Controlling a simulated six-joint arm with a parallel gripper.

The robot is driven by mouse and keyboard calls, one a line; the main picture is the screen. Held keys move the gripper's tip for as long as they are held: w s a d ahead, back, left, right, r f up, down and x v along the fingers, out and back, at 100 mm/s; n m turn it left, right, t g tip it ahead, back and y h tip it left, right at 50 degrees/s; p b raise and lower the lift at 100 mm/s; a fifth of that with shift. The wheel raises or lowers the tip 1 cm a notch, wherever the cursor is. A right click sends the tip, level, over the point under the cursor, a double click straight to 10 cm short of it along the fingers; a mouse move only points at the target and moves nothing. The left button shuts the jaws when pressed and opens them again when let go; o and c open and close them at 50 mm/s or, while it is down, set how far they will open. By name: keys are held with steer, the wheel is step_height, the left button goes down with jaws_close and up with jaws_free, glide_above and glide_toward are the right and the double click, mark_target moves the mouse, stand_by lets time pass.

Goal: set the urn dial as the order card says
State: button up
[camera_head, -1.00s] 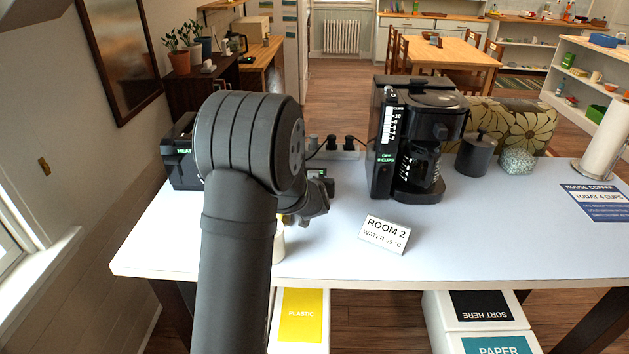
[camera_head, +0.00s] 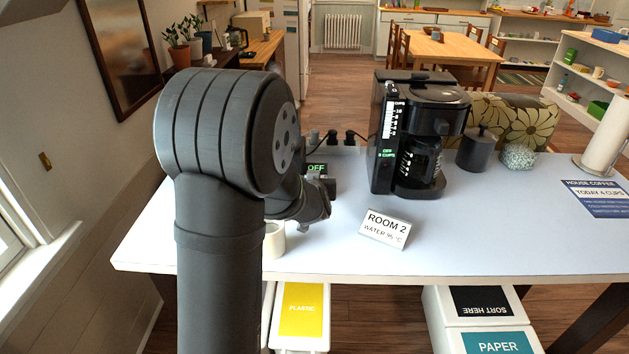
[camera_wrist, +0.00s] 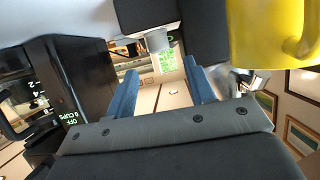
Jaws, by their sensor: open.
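The order card (camera_head: 384,229), a small white tent card, stands at the counter's middle and reads "ROOM 2, WATER 95 °C". In the head view my arm hides most of the dark appliance behind it; a small green "OFF" display (camera_head: 316,168) shows past my wrist. In the wrist view a dark body (camera_wrist: 147,14) carries a short grey knob-like part (camera_wrist: 158,41), with a bright green display (camera_wrist: 168,62) close by. I cannot tell any dial marking. My gripper (camera_wrist: 162,72) is open, its two blue fingers apart with nothing between them, the knob-like part beyond their tips.
A black coffee maker (camera_head: 410,125) reading "OFF 0 CUPS" stands right of my wrist. A pale cup (camera_head: 274,241) is beside my arm; a yellow mug-like thing (camera_wrist: 268,32) looms close in the wrist view. A "HOUSE COFFEE" sheet (camera_head: 597,198) lies right. The front right counter is clear.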

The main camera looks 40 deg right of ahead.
steer(key=w+a+r+n+t+y, duration=0.1)
steer(key=w+a+r+n+y, duration=0.25)
steer(key=r, duration=0.45)
steer(key=w+a+r+n+t+y, duration=0.25)
steer(key=w+a+r+y, duration=0.2)
steer(key=r, duration=0.25)
steer(key=s+d+f+m+g+h, duration=0.1)
steer(key=s+d+m+g+h, duration=0.1)
steer(key=s+d+m+g, duration=0.55)
steer(key=w+d+f, duration=0.1)
steer(key=f, duration=0.4)
steer(key=w+d+f+n+g, duration=0.1)
steer(key=w+d+f, duration=0.1)
steer(key=f, duration=0.3)
steer(key=w+d+f+g, duration=0.1)
steer(key=d+f, duration=0.1)
steer(key=f, duration=0.4)
steer(key=shift+w+d+n, duration=0.15)
steer(key=shift+n, duration=0.1)
steer(key=shift+c, duration=0.3)
steer(key=c, duration=0.9)
steer(key=shift+g, duration=0.3)
